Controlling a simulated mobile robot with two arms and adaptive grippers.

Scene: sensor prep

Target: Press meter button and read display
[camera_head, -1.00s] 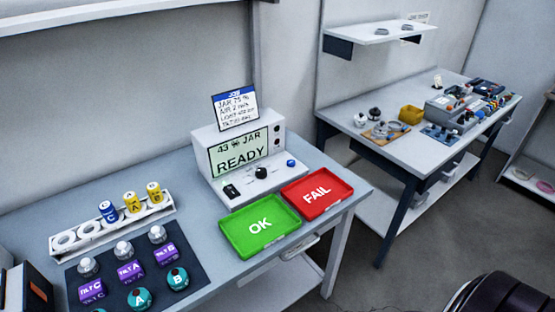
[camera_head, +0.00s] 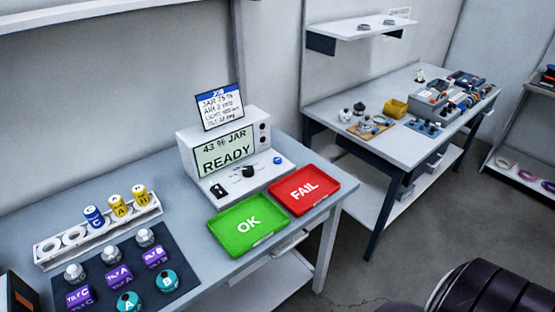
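The meter (camera_head: 189,149) is a white box near the back right of the near table. Its display (camera_head: 225,151) is lit pale green and reads "43 % JAR READY". A blue button (camera_head: 277,160) sits at the right of its sloped front panel. A black knob (camera_head: 248,171) is at the middle and a black part (camera_head: 217,190) at the left. A job card (camera_head: 221,106) stands on top, with lines for jar, air, light and tilt; its small print is partly hard to read. Neither gripper shows. A dark rounded part at the bottom right looks like my own arm.
A green OK tray (camera_head: 262,235) and a red FAIL tray (camera_head: 325,203) lie empty before the meter. A white rack (camera_head: 52,258) holds blue and yellow cylinders. A dark mat (camera_head: 185,262) carries several sensors. A second table (camera_head: 395,146) stands at the right, with floor between.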

